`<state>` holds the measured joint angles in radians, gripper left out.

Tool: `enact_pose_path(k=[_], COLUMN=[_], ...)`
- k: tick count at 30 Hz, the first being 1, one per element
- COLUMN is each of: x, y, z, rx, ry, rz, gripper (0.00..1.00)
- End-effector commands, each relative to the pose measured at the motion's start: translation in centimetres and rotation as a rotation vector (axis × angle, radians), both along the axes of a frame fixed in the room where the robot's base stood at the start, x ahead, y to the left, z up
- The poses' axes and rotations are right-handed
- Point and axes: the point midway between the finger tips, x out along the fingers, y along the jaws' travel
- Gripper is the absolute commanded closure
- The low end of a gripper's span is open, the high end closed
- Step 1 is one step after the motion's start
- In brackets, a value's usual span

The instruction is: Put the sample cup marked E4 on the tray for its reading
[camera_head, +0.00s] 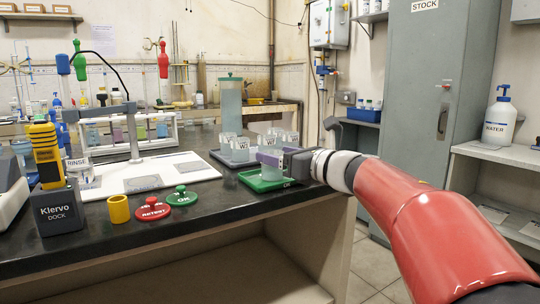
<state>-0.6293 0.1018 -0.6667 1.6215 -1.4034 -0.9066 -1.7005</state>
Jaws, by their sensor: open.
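My gripper (268,160) is at the green tray (254,187) near the bench's right front edge. Its jaws are open, around or just beside a clear cup (271,174) that stands at the green tray. The gripper hides much of this cup, and I cannot read a mark on it. Several clear cups with white labels (240,150) stand on a grey tray (223,160) just behind. Their labels are too small to read surely, so I cannot tell which is E4.
A white board (195,171) with grey pads, a Klervo dock (57,210), a yellow cup (119,209), a red disc (153,210) and a green disc (181,197) are on the left. A tall tank (231,105) stands behind the cups. The bench's front edge is close.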

Motion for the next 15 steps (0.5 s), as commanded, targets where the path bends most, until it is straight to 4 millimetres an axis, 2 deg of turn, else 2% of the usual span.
enact_pose_path(k=[1,6,10,15], x=[-0.8,-3.2,-4.5,-5.3], y=[-1.1,-3.8,-5.3,-6.2], z=[0.0,0.0,-0.1,-0.1], rx=[0.002,0.003,0.001,0.000], ry=[-0.002,-0.001,0.000,0.001], rz=[-0.003,-0.003,-0.002,-0.001], gripper=[0.30,0.30,0.30,0.30])
